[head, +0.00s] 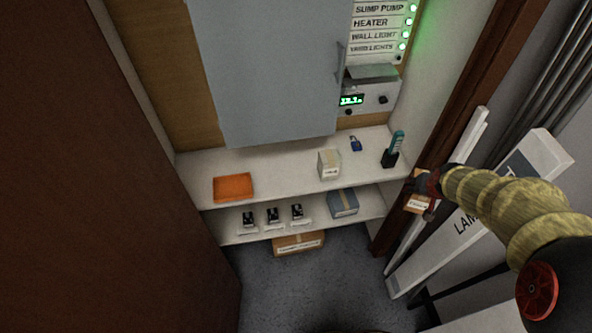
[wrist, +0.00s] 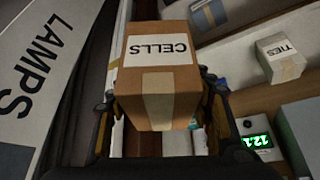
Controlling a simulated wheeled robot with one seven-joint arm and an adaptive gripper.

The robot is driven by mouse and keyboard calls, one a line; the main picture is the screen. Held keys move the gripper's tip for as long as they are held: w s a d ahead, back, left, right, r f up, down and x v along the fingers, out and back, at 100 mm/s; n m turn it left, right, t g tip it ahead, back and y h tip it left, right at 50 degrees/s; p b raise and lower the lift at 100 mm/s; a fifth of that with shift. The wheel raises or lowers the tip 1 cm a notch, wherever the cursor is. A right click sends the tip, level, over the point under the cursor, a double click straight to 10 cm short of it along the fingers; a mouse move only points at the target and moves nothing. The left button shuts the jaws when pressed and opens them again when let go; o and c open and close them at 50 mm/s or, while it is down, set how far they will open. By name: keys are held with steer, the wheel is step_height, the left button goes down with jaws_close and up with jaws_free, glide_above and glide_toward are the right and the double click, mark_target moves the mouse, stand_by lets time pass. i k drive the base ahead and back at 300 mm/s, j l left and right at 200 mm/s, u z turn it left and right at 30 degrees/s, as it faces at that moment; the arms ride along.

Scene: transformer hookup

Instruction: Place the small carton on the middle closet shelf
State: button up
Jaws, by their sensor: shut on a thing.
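A small brown carton (wrist: 158,95) labelled CELLS is in my gripper, between its two dark fingers in the wrist view. In the head view my gripper (head: 426,190) is at the right side of the closet opening, by the brown door frame, and the carton (head: 417,205) shows partly below it. The closet has a white upper shelf (head: 285,183) and a white lower shelf (head: 318,221). The carton is apart from both shelves, to their right in the picture.
The upper shelf bears an orange tray (head: 233,187), a white TIES box (head: 329,165), a blue padlock (head: 355,143) and a dark holder (head: 390,158). The lower shelf bears black devices and a blue-grey box (head: 342,203). A LAMPS box (head: 485,205) leans at right. A brown door (head: 110,180) stands left.

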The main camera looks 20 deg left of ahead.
mark_target(294, 168)
steer(key=u, duration=1.6)
steer(key=i+j+u, duration=0.1)
steer(key=i+u, duration=0.35)
